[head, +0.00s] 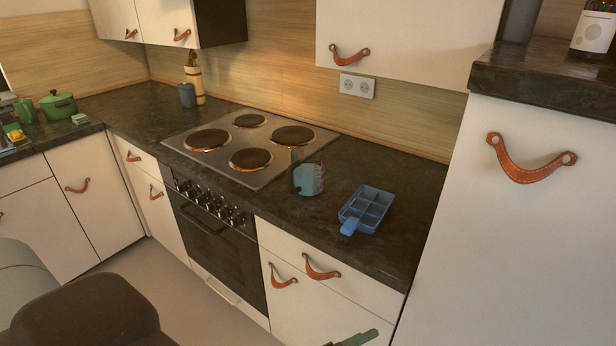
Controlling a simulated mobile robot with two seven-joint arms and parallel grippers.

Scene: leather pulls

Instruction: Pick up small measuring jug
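The small measuring jug (312,179) stands upright on the dark countertop, right of the hob's front right corner. It is pale bluish and see-through, with reddish markings on its right side and a dark upright part at its left. Nothing is touching it from above. I cannot make out either gripper in the head view. A green piece (358,338) is cut off at the bottom edge, and I cannot tell what it is.
A blue compartment tray (367,209) lies right of the jug. The four-plate hob (252,147) is to its left. A wall socket (357,86) is behind. A tall white cabinet (513,230) closes off the right. Dark counter (323,215) is clear in front of the jug.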

